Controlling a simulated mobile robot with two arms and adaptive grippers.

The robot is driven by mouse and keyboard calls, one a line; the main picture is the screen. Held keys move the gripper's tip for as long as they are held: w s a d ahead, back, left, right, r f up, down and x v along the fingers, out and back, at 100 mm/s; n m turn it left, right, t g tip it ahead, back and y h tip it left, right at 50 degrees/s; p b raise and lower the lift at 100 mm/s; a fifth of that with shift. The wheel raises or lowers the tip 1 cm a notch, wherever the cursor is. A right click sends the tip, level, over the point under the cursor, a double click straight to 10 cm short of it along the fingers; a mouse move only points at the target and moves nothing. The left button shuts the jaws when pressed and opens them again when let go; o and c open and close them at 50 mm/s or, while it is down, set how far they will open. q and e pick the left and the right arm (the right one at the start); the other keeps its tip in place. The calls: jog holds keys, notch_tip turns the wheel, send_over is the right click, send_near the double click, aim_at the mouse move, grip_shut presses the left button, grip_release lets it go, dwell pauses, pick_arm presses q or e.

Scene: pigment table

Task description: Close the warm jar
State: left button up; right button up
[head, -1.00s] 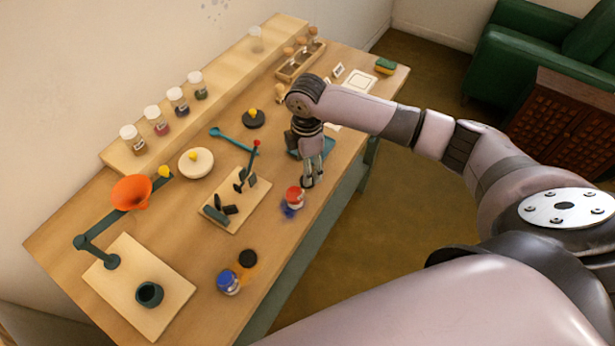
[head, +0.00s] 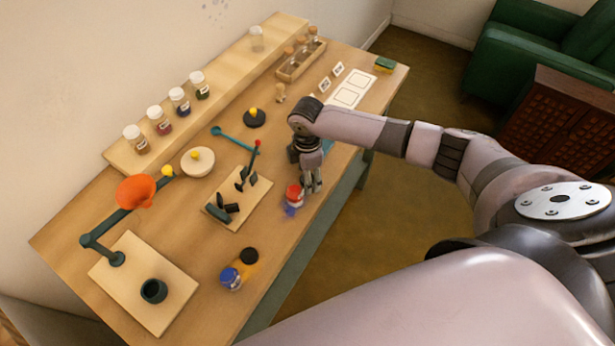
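A small jar with a red-and-white top (head: 294,193) stands near the table's front edge, with a blue-purple patch (head: 290,210) at its foot. A second jar, blue and white (head: 231,278), stands nearer the front, beside a dark round piece (head: 249,255) and an orange-yellow patch. I cannot tell from labels which jar is the warm one. My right gripper (head: 313,188) points down just right of the red-topped jar, close to it; contact cannot be made out. Its fingers are small and partly overlap, so their opening is unclear. My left gripper is not in view.
A wooden board with dark parts and a red-tipped lever (head: 255,150) lies left of the gripper. The front right table edge is close.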

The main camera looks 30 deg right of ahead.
jog(key=shift+c, duration=0.2)
jog(key=c, duration=0.7)
jog(key=shift+c, duration=0.2)
notch_tip(320, 180, up, 20)
jog(key=b, duration=0.3)
dwell(0.4)
